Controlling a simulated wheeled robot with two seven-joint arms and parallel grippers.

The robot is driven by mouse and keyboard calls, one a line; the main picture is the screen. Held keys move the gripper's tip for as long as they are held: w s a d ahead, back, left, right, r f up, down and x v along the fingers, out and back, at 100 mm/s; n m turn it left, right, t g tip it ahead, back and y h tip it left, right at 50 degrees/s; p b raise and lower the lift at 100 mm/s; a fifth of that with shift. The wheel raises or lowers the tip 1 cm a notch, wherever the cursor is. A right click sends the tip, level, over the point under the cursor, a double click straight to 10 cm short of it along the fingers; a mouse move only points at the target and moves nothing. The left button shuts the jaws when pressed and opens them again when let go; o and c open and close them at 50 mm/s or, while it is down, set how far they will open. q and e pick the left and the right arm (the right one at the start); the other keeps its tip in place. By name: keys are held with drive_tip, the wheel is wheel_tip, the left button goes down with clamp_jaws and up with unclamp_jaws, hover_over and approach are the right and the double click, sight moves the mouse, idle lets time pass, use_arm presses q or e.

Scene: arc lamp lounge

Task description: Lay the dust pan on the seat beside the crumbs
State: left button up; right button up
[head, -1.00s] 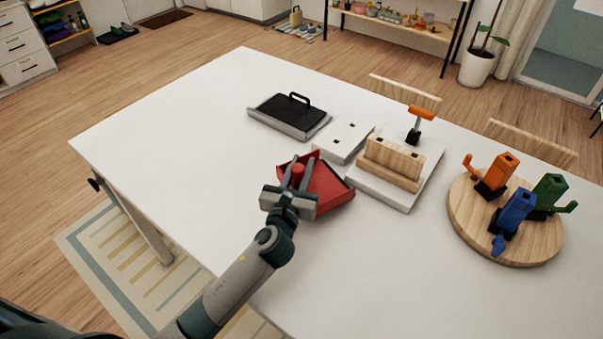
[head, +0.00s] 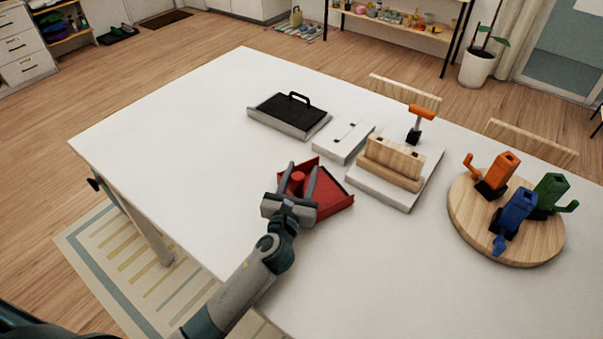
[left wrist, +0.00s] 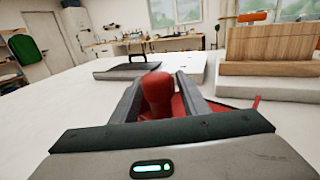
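The red dust pan (head: 333,197) lies on the white table (head: 190,150), near its front edge. Its knob-like red handle (left wrist: 157,94) stands up toward the left wrist camera. My left gripper (head: 298,172) is open, with one finger on each side of this handle. Small gaps show between the handle and the fingers in the left wrist view. Part of the pan is hidden behind the gripper. I cannot make out any crumbs, and no chair seat shows clearly. My right gripper is not in view.
A black-topped tray (head: 290,112) with a handle lies behind the pan. A slotted white block (head: 343,142) and a wooden block (head: 393,160) on a white base stand close on its right. A round board (head: 505,235) holds coloured tools. The table's left is clear.

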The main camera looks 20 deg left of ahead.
use_arm(q)
drive_tip(key=shift+r, duration=0.15)
drive_tip(key=shift+s, duration=0.65)
drive_tip(key=s, duration=0.3)
drive_tip(key=s+b, duration=0.1)
drive_tip(key=s, duration=0.2)
drive_tip(key=s+b, duration=0.1)
drive_tip(key=s, duration=0.3)
drive_tip(key=shift+d, duration=0.25)
drive_tip(key=shift+s, duration=0.35)
drive_tip(key=shift+o, duration=0.6)
